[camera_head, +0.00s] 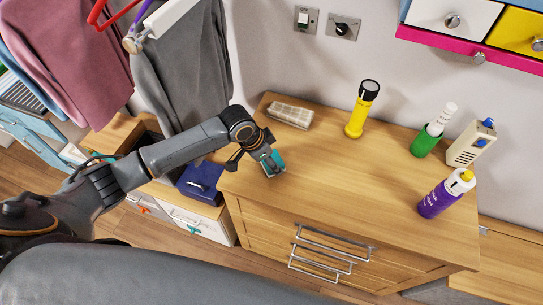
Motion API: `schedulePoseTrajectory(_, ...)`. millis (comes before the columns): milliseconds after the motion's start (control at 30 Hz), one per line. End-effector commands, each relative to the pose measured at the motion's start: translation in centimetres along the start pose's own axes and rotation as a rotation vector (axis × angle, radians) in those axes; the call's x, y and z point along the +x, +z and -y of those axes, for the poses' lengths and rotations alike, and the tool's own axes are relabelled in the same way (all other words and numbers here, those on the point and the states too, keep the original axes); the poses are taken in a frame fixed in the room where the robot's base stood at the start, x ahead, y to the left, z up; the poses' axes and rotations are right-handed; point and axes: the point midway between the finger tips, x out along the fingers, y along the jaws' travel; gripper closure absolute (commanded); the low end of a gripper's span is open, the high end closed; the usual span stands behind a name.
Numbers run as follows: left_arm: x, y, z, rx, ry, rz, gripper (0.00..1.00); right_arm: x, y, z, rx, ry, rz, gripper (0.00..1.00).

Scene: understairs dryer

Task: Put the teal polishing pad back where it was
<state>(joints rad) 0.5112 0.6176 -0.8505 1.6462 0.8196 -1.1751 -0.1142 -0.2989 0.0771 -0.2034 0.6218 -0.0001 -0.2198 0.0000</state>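The teal polishing pad (277,158) is at the left end of the wooden dresser top, near its front left edge. My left gripper (268,160) reaches in from the left, right at the pad and partly covering it. The finger linkages spread to either side of the wrist. At this size I cannot tell whether the fingertips are closed on the pad, or whether the pad touches the wood. My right gripper is not in view.
On the dresser (330,185) stand a pale ribbed block (290,116), a yellow flashlight (361,110), a green-based bottle (432,133), a beige device (470,145) and a purple bottle (443,195). A navy box (202,181) sits left of it. The middle top is clear.

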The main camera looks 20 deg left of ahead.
Motion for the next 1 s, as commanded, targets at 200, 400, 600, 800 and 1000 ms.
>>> schedulePoseTrajectory(200, 0.1, 0.1, 0.0, 0.001, 0.0, 0.0, 0.62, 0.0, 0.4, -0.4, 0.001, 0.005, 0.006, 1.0)
schedulePoseTrajectory(400, 0.3, 0.2, 0.0, 0.0, 0.0, 0.001, 0.24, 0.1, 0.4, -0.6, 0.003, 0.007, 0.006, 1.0)
schedulePoseTrajectory(600, 0.3, 0.2, 0.0, 0.0, 0.001, 0.001, 0.14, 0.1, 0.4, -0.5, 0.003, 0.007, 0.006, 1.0)
schedulePoseTrajectory(800, 0.2, 0.1, 0.0, 0.001, 0.0, 0.001, 0.14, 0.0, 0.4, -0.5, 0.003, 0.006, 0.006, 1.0)
schedulePoseTrajectory(1000, -1.9, 0.1, 0.1, 0.002, -0.001, -0.002, 0.14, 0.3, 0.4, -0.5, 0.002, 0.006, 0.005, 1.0)
